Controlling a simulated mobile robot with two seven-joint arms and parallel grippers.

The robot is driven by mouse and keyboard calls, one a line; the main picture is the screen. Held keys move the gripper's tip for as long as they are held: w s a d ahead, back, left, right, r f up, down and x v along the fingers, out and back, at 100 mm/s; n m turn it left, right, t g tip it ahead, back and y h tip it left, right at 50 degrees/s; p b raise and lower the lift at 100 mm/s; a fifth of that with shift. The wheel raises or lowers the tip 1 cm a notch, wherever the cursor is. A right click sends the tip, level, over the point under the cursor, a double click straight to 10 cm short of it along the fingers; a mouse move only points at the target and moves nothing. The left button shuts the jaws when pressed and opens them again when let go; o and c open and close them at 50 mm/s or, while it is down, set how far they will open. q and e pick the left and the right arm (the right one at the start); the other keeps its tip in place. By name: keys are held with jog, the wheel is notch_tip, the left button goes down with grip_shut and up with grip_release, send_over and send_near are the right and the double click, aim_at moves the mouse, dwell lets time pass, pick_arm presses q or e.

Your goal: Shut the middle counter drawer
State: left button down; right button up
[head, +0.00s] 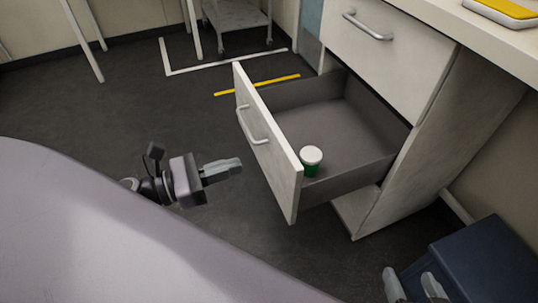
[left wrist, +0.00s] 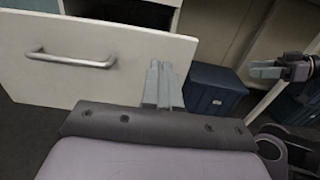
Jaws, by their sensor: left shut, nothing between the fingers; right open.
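The middle counter drawer (head: 283,172) is pulled out, its pale front facing left with a metal handle (head: 251,126). A green jar with a white lid (head: 311,161) stands inside near the front panel. My left gripper (head: 238,166) is shut and empty, pointing at the drawer front with a small gap in the head view. In the left wrist view the fingers (left wrist: 160,72) overlap the panel's right part, right of the handle (left wrist: 70,59); contact cannot be told. My right gripper (head: 410,280) is open at the bottom right; it also shows in the left wrist view (left wrist: 262,69).
The closed upper drawer (head: 377,50) is above the open one. A dark blue box (head: 487,262) stands on the floor at the right. A yellow item (head: 502,10) lies on the counter. A white trolley (head: 236,14) is at the back.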

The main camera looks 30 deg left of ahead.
aim_at(282, 151)
pick_arm(q)
jog(key=x, duration=0.8)
jog(key=shift+w+d, duration=0.25)
jog(key=shift+w, duration=0.1)
pick_arm(e)
jog(key=shift+d+r, duration=0.1)
